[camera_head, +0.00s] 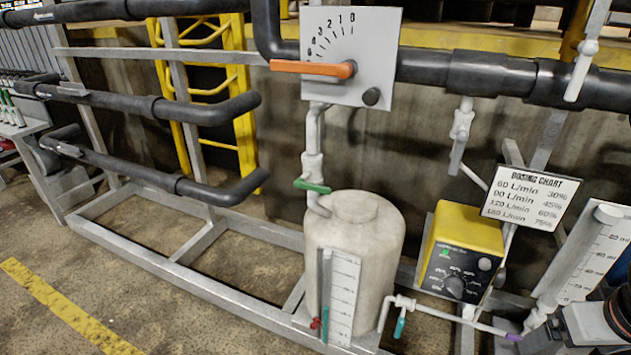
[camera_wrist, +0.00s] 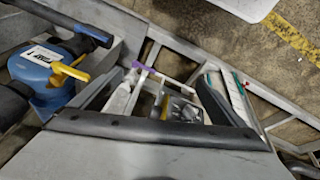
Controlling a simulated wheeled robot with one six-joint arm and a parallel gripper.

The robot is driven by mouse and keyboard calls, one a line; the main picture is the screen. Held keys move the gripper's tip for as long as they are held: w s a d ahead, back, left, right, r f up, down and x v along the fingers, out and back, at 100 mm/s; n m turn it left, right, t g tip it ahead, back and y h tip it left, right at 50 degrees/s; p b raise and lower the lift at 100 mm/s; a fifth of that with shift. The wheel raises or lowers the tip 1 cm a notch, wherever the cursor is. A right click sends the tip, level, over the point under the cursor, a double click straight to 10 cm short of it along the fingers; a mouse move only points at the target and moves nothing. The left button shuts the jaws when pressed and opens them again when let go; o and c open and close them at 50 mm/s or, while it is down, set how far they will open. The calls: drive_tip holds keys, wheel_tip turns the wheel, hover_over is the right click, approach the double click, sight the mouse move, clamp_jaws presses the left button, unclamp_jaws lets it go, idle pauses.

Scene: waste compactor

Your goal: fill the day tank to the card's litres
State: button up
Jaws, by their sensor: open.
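The cream day tank (camera_head: 355,235) stands upright on the grey frame in the head view. A white scale plate (camera_head: 343,295) with a sight tube is on its front; I cannot read the level. A valve with a green handle (camera_head: 312,186) sits on the pipe above the tank, its handle lying crosswise to the pipe. Small red (camera_head: 316,323) and teal (camera_head: 400,324) handles are low by the tank. I see no card giving litres. In the wrist view my gripper (camera_wrist: 155,82) is open, its dark fingers apart, with nothing clearly held between them.
An orange lever (camera_head: 313,68) points left on a numbered dial plate (camera_head: 380,40). A dosing chart (camera_head: 530,196) hangs above a yellow dosing pump (camera_head: 462,245). A graduated tube (camera_head: 580,255) stands right. A blue unit (camera_wrist: 45,75) has a yellow lever (camera_wrist: 68,72). Floor at front left is clear.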

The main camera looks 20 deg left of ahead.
sight(311, 188)
drive_tip(key=w+a+r+n+t+h, duration=0.2)
drive_tip(key=w+a+n+h, duration=0.2)
drive_tip(key=w+a+n, duration=0.45)
drive_tip(key=w+a+r+n+t+h, duration=0.25)
drive_tip(key=w+a+n, duration=0.35)
drive_tip(key=a+n, duration=0.45)
drive_tip(key=s+a+r+n+t+y, duration=0.1)
drive_tip(key=s+a+n+t+y, duration=0.25)
drive_tip(key=a, duration=0.75)
drive_tip(key=s+a+n+t, duration=0.35)
drive_tip(key=a+n, duration=0.25)
drive_tip(key=a, duration=0.6)
drive_tip(key=s+a+r+n+t+y, duration=0.1)
drive_tip(key=s+a+n+t+y, duration=0.2)
drive_tip(key=a, duration=0.8)
drive_tip(key=shift+n+h, duration=0.3)
drive_tip(key=shift+n, duration=0.25)
drive_tip(key=w, duration=1)
drive_tip(key=w+d, duration=0.1)
drive_tip(key=w, duration=0.5)
drive_tip(key=shift+w+f, duration=0.1)
drive_tip(key=shift+c, duration=0.7)
